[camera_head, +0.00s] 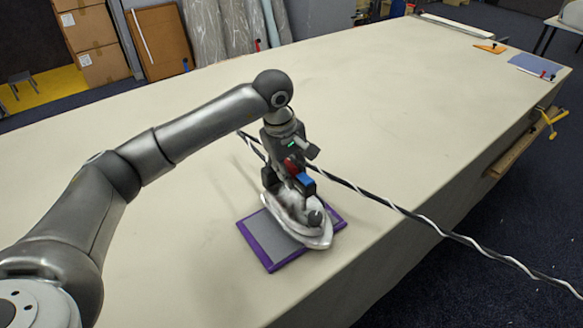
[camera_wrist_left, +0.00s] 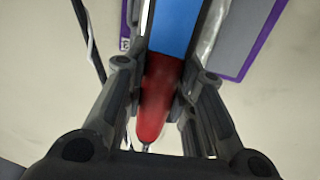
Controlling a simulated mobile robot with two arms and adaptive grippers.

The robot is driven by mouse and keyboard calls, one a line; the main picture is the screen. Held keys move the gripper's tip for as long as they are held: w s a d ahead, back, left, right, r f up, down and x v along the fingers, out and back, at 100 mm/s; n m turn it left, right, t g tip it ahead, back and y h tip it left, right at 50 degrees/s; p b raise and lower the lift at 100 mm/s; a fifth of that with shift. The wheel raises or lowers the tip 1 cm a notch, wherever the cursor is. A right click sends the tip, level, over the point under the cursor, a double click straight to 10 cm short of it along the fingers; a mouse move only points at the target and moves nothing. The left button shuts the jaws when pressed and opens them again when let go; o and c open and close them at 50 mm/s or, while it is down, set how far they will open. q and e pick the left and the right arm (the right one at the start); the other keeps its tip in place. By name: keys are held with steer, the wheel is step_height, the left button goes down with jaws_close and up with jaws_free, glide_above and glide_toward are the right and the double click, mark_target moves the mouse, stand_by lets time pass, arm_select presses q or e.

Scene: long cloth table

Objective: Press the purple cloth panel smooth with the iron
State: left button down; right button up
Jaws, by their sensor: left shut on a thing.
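The purple cloth panel (camera_head: 265,240) lies flat on the long cloth table, with a grey middle and a purple border. The iron (camera_head: 313,233), silvery with a blue and red handle, sits on the panel and covers part of its right side. My left gripper (camera_head: 292,170) is shut on the iron's handle from above. In the left wrist view the fingers (camera_wrist_left: 158,105) are on either side of the red part of the handle (camera_wrist_left: 157,95), and a purple edge of the panel (camera_wrist_left: 254,45) shows at upper right. My right gripper is out of view.
A black and white cord (camera_head: 440,229) runs across the table past the iron and over the right edge. The long table (camera_head: 400,100) is mostly bare. An orange piece (camera_head: 490,48) and a blue mat (camera_head: 538,66) lie at the far right.

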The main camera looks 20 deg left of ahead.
arm_select(q)
steer(key=shift+w+r, duration=0.1)
steer(key=shift+r, duration=0.15)
steer(key=shift+f+b, duration=0.4)
steer(key=shift+f, duration=0.05)
steer(key=shift+f+b, duration=0.3)
steer(key=shift+b, duration=0.05)
stand_by(0.4)
steer(key=shift+s+f, duration=0.25)
stand_by(0.6)
steer(key=shift+d, duration=0.1)
stand_by(0.8)
steer(key=shift+r, duration=0.1)
steer(key=shift+w+r+p, duration=0.2)
steer(key=shift+r+p, duration=0.25)
steer(key=shift+r, duration=0.35)
steer(key=shift+r+p, duration=1.2)
steer(key=shift+r, duration=1.75)
